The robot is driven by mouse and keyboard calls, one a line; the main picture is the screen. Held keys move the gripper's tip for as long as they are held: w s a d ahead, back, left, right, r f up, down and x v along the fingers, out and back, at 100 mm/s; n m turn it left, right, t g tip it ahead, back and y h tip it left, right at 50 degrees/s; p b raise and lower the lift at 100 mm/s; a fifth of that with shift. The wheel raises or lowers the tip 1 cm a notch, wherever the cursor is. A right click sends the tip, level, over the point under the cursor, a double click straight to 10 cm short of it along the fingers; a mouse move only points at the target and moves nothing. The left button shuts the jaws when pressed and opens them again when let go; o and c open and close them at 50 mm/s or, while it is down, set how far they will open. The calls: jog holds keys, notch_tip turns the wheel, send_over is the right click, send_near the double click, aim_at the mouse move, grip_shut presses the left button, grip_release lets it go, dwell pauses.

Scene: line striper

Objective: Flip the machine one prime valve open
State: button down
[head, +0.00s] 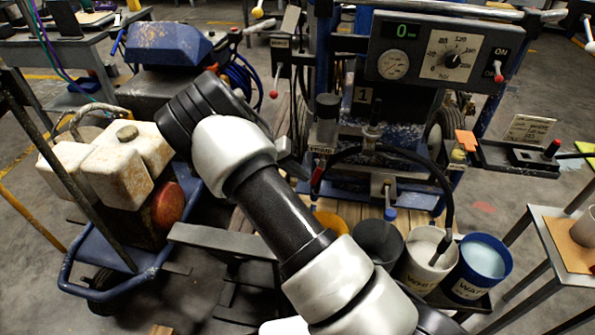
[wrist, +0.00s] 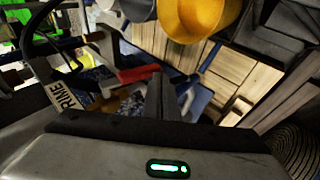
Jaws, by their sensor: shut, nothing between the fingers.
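Machine one bears a "1" plate (head: 363,96) in the middle of the head view. Its prime valve has a label (head: 322,150), and a red lever (head: 317,177) slants downward below it. In the wrist view the PRIME label (wrist: 66,97) is at the left, and the red lever (wrist: 137,74) points toward the fingertips. My gripper (head: 300,172) is beside the lever, on its left in the head view. In the wrist view my gripper (wrist: 161,80) is shut and empty, its tips close to the lever's end. I cannot tell whether they touch.
Below the valve stand a yellow bucket (head: 333,224), a dark bucket (head: 377,243), a white bucket (head: 428,258) and a blue bucket (head: 483,262). A black hose (head: 440,190) arches into the white one. A blue cart with white jugs (head: 117,165) stands left of my arm.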

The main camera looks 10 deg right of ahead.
jog(key=shift+s+d+f, duration=0.3)
jog(key=shift+d+f, duration=0.4)
jog(key=shift+d+b, duration=0.1)
jog(key=shift+b, duration=0.2)
